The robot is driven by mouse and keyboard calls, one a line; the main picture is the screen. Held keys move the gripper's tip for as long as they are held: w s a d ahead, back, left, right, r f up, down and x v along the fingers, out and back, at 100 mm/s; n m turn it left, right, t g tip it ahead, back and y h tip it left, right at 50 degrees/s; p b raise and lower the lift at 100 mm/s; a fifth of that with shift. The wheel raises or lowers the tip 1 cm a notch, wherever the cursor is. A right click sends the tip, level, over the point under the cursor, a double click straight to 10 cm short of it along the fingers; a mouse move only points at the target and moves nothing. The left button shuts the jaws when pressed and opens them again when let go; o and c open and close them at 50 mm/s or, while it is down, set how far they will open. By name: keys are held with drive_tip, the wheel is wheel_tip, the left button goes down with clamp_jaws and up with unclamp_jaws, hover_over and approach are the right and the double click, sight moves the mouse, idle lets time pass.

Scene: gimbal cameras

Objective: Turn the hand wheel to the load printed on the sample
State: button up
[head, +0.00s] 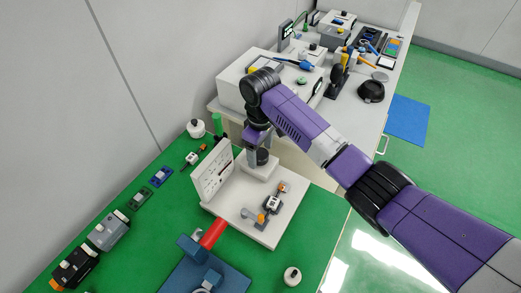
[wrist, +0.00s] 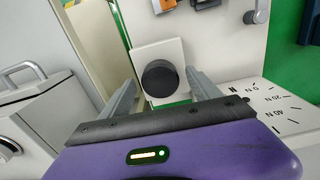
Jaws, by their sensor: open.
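A black round knob (wrist: 159,78), which looks like the hand wheel, sits on a white block on the white base plate. It also shows in the head view (head: 262,157), partly covered by my gripper. My gripper (wrist: 161,86) is open, with one finger on each side of the knob; I cannot tell whether they touch it. In the head view my gripper (head: 257,153) points down at the knob. A white panel (wrist: 277,104) with tick marks and numbers in N stands beside it; it also shows in the head view (head: 211,172). I cannot make out a printed load on a sample.
Small fixtures (head: 272,204) stand on the base plate. A blue device with a red cylinder (head: 214,233) is in front. Several small devices line the left of the green table. A white instrument (head: 236,86) and a cluttered bench are behind.

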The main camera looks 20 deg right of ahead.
sight(260, 154)
drive_tip(key=shift+c, duration=0.2)
drive_tip(key=c, duration=1.3)
drive_tip(key=shift+r+m+p, duration=0.15)
drive_tip(key=shift+m+p, duration=0.15)
drive_tip(key=shift+p, duration=0.1)
drive_tip(key=shift+c, duration=0.2)
drive_tip(key=shift+m+p, duration=0.4)
drive_tip(key=shift+m, duration=0.1)
drive_tip(key=o, duration=1.4)
drive_tip(key=shift+r+b, duration=0.6)
drive_tip(key=shift+r, duration=3.15)
